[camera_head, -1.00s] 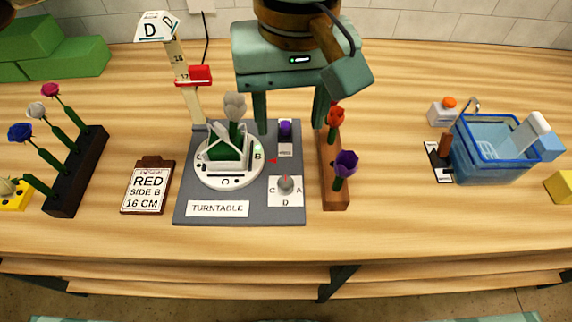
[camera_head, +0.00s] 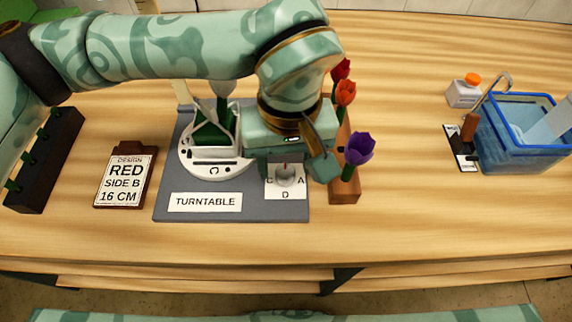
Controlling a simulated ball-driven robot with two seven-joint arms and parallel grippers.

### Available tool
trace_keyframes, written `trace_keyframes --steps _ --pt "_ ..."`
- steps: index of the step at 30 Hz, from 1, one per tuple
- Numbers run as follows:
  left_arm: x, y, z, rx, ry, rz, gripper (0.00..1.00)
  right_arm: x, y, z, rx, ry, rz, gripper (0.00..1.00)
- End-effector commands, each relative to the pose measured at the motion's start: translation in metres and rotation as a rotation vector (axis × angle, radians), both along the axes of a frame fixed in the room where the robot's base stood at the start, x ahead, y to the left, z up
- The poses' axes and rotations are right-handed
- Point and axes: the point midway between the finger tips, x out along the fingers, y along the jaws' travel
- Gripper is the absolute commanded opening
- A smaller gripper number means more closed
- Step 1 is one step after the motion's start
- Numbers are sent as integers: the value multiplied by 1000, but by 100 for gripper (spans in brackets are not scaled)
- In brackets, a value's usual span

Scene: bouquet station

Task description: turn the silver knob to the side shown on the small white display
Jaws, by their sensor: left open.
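The silver knob (camera_head: 286,176) stands on a white plate at the front right of the grey turntable base (camera_head: 180,212). The letters C, A and D show to its left, right and front. A red mark shows at the knob's far side. My left gripper (camera_head: 291,168) points down over the knob, open, with one finger on each side of it. I cannot tell whether the fingers touch it. My right gripper is not in view.
A white vase with green foam (camera_head: 213,140) stands on the turntable disc beside my gripper. A wooden rack (camera_head: 345,190) with red, orange and purple flowers stands close on the right. A design card (camera_head: 125,180) lies left; a blue basket (camera_head: 515,150) stands far right.

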Motion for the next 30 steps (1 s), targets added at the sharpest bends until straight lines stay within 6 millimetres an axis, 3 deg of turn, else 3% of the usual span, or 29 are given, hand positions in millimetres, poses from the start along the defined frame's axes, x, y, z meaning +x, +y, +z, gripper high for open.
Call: trace_keyframes --steps 4,14,19,30 --pt "0 0 -16 0 1 0 50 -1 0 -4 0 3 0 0" --pt "0 1 -19 0 -1 0 50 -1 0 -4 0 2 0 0" --pt "0 1 -19 0 -1 0 6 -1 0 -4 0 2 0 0" --pt "0 1 -18 0 -2 39 6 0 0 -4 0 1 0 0"
